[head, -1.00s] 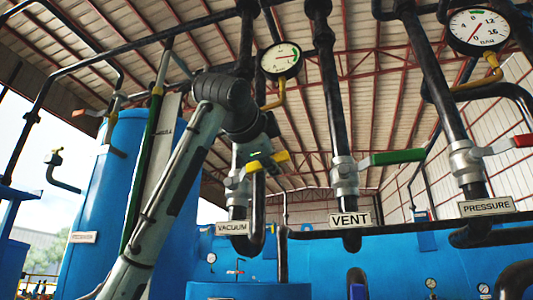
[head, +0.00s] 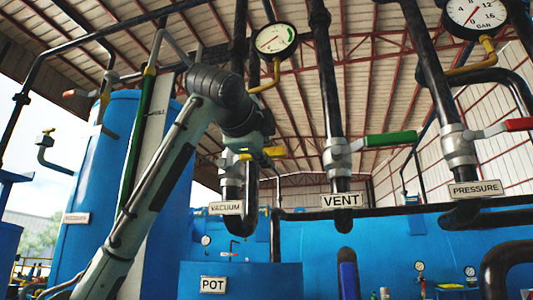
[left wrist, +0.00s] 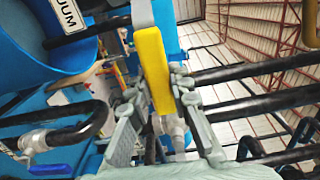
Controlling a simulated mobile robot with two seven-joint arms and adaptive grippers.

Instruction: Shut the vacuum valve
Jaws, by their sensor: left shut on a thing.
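The vacuum valve's yellow handle (head: 274,152) shows in the head view above the VACUUM sign (head: 225,208), partly hidden by my left gripper. It sticks out to the right of the valve body, roughly level. In the left wrist view the yellow handle (left wrist: 153,68) lies between the two grey fingers. My left gripper (left wrist: 155,88) is shut on it; in the head view the gripper (head: 256,150) reaches the handle from above left, its fingertips hard to make out. My right gripper is in neither view.
The vent valve with a green handle (head: 390,139) and the pressure valve with a red handle (head: 519,125) stand to the right on dark vertical pipes. A gauge (head: 275,40) hangs above my left gripper. A blue tank (head: 95,165) stands at the left.

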